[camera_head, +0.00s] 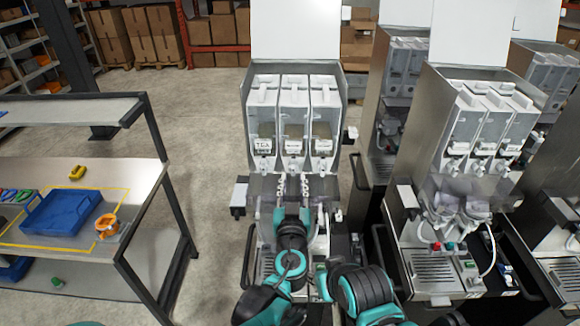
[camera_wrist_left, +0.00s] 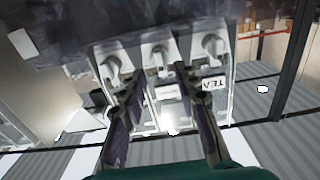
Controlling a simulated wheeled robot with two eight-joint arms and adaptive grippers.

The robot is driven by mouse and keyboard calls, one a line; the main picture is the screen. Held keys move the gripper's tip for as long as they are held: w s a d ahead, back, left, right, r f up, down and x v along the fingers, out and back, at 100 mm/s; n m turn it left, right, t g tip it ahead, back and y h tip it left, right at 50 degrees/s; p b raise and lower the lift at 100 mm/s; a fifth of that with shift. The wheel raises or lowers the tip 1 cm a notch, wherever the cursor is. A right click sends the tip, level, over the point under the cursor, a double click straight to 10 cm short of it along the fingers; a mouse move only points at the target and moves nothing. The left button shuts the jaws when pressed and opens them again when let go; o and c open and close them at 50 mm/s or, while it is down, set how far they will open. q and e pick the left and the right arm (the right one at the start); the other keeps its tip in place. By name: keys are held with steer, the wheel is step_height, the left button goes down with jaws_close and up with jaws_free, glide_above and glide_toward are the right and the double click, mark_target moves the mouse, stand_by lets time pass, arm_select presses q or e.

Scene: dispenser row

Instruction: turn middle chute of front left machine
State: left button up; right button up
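The front left machine (camera_head: 252,135) has three clear canisters side by side, each with a white chute below. The middle chute (camera_head: 292,165) sits between the left chute (camera_head: 262,165) and the right chute (camera_head: 319,166). My left gripper (camera_head: 293,184) is just below the middle chute, fingers pointing up at it. In the left wrist view, turned upside down, the middle chute (camera_wrist_left: 160,58) lies just beyond and between the fingertips of the gripper (camera_wrist_left: 160,75). The fingers are apart with nothing clamped between them; I cannot tell whether they touch the chute. My right gripper is out of view.
More dispenser machines (camera_head: 440,160) stand close on the right. A workbench (camera_head: 150,180) with a blue tray (camera_head: 60,212) is on the left. Open floor (camera_head: 205,130) lies between bench and machine. A TEA label (camera_wrist_left: 212,84) shows beside one outer chute.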

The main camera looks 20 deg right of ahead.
mark_target(293, 172)
arm_select(q)
steer(key=x, duration=0.6)
jaws_close()
